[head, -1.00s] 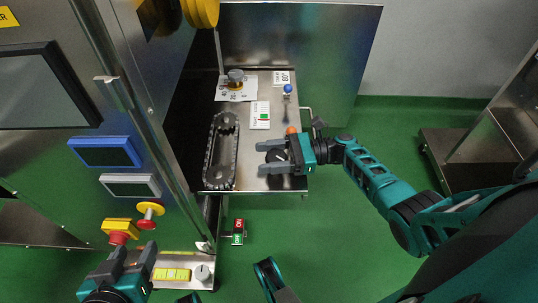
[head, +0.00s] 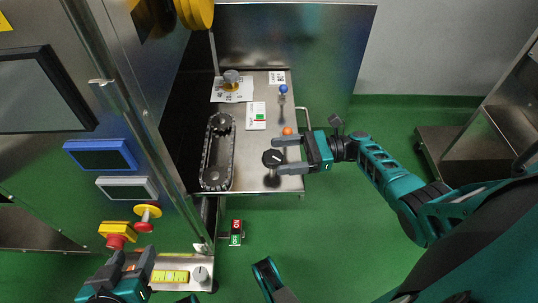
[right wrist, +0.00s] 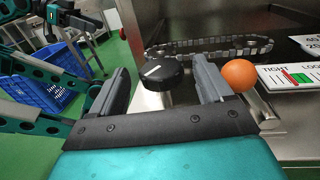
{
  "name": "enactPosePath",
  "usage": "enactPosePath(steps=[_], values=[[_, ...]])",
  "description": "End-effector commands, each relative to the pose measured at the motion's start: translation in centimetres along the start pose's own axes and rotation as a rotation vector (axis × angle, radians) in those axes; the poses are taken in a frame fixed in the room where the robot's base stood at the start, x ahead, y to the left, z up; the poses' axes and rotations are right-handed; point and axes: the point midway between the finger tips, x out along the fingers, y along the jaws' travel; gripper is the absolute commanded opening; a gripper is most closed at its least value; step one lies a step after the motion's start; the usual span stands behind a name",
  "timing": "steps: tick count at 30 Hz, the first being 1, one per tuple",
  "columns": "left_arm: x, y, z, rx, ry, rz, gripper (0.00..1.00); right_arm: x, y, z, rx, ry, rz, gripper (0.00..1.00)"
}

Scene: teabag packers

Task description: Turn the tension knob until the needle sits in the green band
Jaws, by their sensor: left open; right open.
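The tension knob (head: 272,158) is black and round with a white line on top; it stands on a post above the steel bench. In the right wrist view the knob (right wrist: 164,72) shows just beyond and between the fingertips, apart from both. My right gripper (head: 281,155) is open around the knob's right edge and holds nothing. The white tension scale (head: 256,115), marked TIGHT and LOOSE, has a green patch. In the right wrist view the scale (right wrist: 302,77) shows red beside green; the needle's exact place is too small to tell. My left gripper (head: 132,264) is open at lower left.
A black chain loop (head: 207,154) lies left of the knob. The machine's tall panel and red stop button (head: 116,238) are at left.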

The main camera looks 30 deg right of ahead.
Motion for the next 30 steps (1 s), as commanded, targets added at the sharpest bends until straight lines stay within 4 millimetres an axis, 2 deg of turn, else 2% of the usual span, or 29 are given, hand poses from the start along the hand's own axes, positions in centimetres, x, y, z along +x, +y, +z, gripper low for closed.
enactPosePath(steps=[1, 6, 12, 17, 30], values=[[0.1, 0.0, 0.0, 0.0, 0.001, 0.0, 0.54, -1.4, -0.1, -0.1, 0.0, 0.003, -0.003, 0.79], [0.1, -0.1, -0.1, 0.001, 0.004, -0.001, 0.54, -4.9, -0.1, 0.0, 0.0, 0.001, -0.002, 0.79], [0.2, -0.1, -0.2, 0.003, 0.007, -0.001, 0.54, -7.3, 0.0, 0.0, -0.001, 0.0, 0.0, 0.79], [0.2, -0.1, -0.3, 0.003, 0.008, -0.001, 0.54, -7.9, 0.0, 0.0, -0.001, -0.001, 0.0, 0.79], [0.2, -0.1, -0.3, 0.003, 0.007, -0.001, 0.54, -7.8, 0.0, 0.0, -0.001, -0.001, 0.001, 0.79]])
